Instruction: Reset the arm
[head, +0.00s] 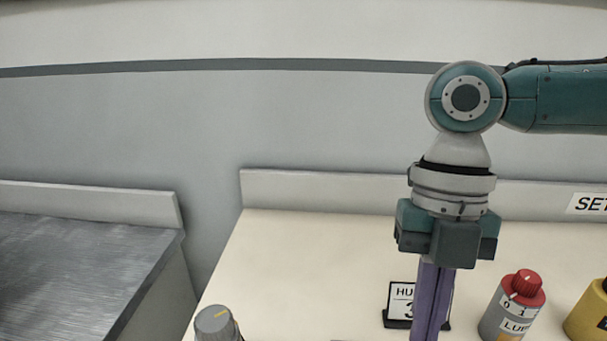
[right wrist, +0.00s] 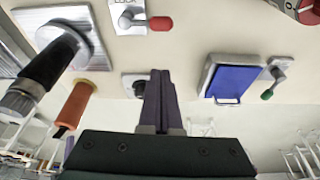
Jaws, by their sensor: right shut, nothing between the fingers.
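My right arm comes in from the right in the head view, and its gripper (head: 431,325) hangs straight down over the cream worktop. Its purple fingers are together with nothing between them, and the tips run past the bottom edge of the picture. The right wrist view shows the same shut fingers (right wrist: 160,80), which hide part of a dark round knob (right wrist: 135,86). A small sign (head: 399,300) reading "HU" and a partly covered number stands behind the fingers. My left gripper is in neither view.
On the worktop (head: 290,255) are a grey knob (head: 215,323), a red-topped grey cylinder (head: 513,305) and a yellow cylinder (head: 590,310). The right wrist view shows a red-handled lever (right wrist: 155,23), an orange cylinder (right wrist: 75,104) and a blue panel (right wrist: 227,80). A gap separates the metal counter (head: 80,265).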

